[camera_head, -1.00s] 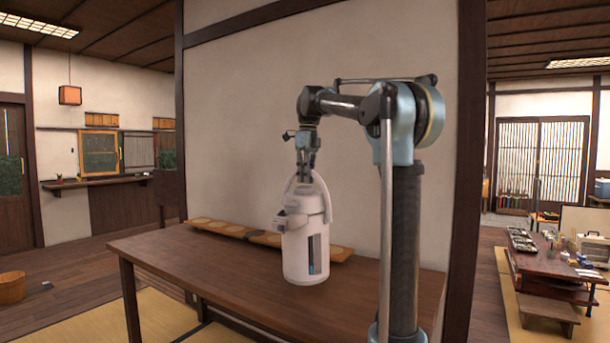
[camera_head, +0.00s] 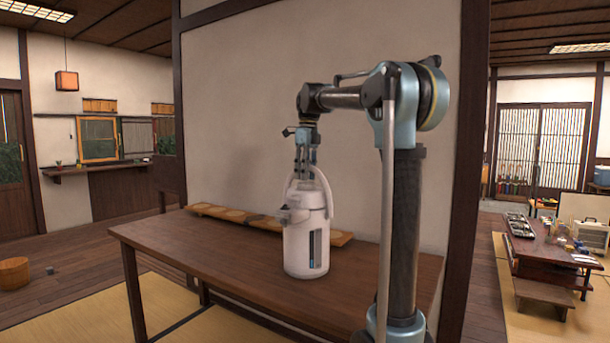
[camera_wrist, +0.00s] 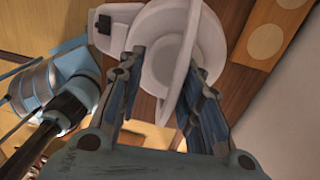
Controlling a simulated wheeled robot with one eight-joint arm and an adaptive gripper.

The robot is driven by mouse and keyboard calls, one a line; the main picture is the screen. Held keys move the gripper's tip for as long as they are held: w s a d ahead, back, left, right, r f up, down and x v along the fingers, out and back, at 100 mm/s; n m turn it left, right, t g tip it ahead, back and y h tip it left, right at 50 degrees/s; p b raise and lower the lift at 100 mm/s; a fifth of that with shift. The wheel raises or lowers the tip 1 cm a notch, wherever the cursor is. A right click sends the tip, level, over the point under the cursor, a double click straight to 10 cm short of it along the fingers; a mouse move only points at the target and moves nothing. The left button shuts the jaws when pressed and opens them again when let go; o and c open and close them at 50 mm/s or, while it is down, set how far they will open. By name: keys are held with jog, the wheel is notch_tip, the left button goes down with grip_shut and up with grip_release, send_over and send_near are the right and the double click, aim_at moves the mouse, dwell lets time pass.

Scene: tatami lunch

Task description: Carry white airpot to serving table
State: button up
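The white airpot (camera_head: 306,240) is upright over the near part of a brown wooden table (camera_head: 190,245). I cannot tell whether its base touches the tabletop. Its carrying handle is raised. My gripper (camera_head: 304,172) is above it, with the fingers down at the handle. The exact contact is partly hidden. A low dark table (camera_head: 545,250) with trays stands at the far right; I cannot tell whether it is the serving table.
A long wooden board (camera_head: 230,216) with round pads lies along the wall side of the near table. A dark post (camera_head: 470,170) ends the wall on the right. A low bench (camera_head: 540,292) stands before the far table. A wooden tub (camera_head: 14,272) is on the left floor.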

notch_tip(320, 180, up, 12)
jog(key=shift+w+d, duration=0.3)
jog(key=shift+w, duration=0.15)
dwell(0.4)
